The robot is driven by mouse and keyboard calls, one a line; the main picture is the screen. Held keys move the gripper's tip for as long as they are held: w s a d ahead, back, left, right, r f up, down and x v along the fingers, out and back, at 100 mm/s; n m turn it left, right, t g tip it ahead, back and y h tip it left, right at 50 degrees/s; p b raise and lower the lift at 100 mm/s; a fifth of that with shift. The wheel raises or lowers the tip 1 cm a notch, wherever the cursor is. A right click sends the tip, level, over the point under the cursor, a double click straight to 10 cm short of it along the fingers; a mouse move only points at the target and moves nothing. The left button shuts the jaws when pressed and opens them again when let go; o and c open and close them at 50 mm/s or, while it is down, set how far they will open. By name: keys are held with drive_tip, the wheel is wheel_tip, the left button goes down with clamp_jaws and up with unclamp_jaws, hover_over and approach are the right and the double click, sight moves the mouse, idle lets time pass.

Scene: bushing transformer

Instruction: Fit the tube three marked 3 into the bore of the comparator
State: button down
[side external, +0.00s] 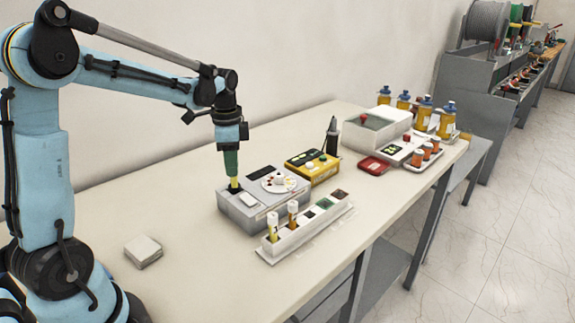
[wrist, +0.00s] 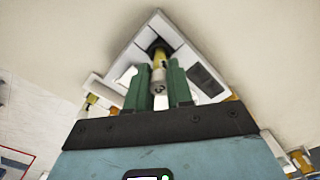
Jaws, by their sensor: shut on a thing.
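The comparator (side external: 247,214) is a grey-white box on the bench, with a dark square bore at its left rear and a round disc of coloured dots on top. My gripper (side external: 232,168) has green fingers and points down above the bore. It is shut on a yellow tube (side external: 234,182), whose lower end is at the bore's mouth; how deep it sits I cannot tell. In the wrist view the tube (wrist: 158,72) stands between the fingers (wrist: 159,88) and runs toward the dark bore (wrist: 158,47). A dark mark on its near end looks like a 3.
A white rack (side external: 308,230) in front of the comparator holds two capped tubes (side external: 272,227) (side external: 292,212). A yellow box (side external: 312,168), a black pen-like item (side external: 332,137), a red tray (side external: 374,166) and bottles (side external: 424,112) stand behind. A white block (side external: 143,250) lies left; bench between is clear.

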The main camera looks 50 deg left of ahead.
sight(235, 194)
drive_tip(key=shift+f, duration=1.4)
drive_tip(key=c, duration=1)
unclamp_jaws()
drive_tip(key=shift+f, duration=0.15)
